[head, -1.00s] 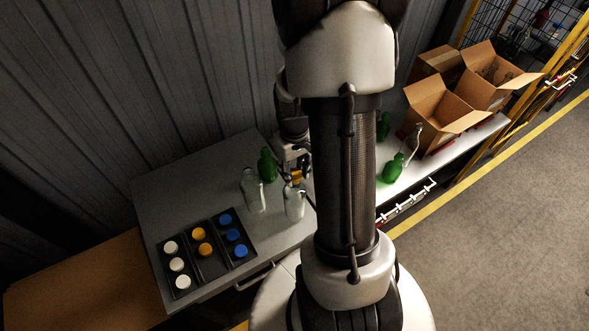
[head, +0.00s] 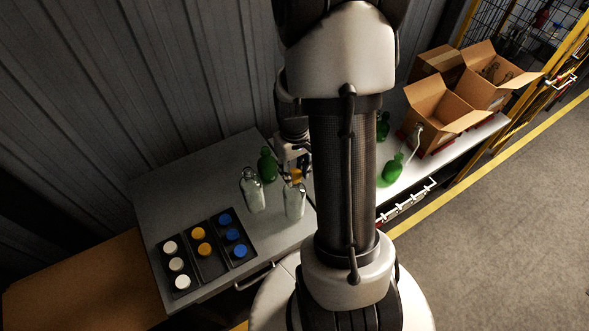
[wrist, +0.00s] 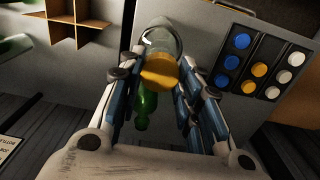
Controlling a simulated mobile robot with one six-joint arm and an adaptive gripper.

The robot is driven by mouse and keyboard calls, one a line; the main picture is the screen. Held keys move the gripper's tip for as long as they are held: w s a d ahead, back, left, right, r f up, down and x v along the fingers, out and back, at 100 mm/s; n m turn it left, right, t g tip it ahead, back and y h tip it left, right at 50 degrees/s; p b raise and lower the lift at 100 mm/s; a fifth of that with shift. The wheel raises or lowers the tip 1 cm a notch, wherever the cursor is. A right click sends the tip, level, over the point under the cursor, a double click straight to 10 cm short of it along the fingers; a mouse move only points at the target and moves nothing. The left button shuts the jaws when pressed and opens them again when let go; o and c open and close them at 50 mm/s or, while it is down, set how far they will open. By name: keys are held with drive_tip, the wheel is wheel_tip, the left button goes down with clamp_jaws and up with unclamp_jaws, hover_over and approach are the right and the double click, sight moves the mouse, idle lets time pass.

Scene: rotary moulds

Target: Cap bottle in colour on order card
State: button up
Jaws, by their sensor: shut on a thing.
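My gripper (wrist: 160,85) is shut on an orange-yellow cap (wrist: 159,71). The cap (head: 296,176) is at the top of a clear bottle (head: 294,204) that stands upright on the grey table. I cannot tell whether the cap is seated on the mouth. The clear glass (wrist: 163,38) shows just beyond the cap in the wrist view. Another clear bottle (head: 252,195) and a green bottle (head: 267,165) stand to the left. A white card with dark print (wrist: 8,150) is cut off at the wrist view's left edge; its colour word is not readable.
A dark cap tray (head: 209,268) holds white, orange and blue caps; one middle slot is empty. Green bottles (head: 392,169) stand on the white bench right of my arm, near open cardboard boxes (head: 440,118). My arm hides the middle.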

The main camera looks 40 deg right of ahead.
sight(295, 174)
drive_tip(key=shift+f+b, duration=0.65)
drive_tip(key=shift+f, duration=0.1)
idle(0.7)
drive_tip(key=o, duration=0.9)
drive_tip(key=shift+c, duration=0.2)
drive_tip(key=o, duration=0.5)
drive_tip(key=shift+r, duration=0.1)
drive_tip(key=shift+r+p, duration=2.3)
drive_tip(key=shift+r, duration=0.65)
drive_tip(key=shift+c, duration=0.4)
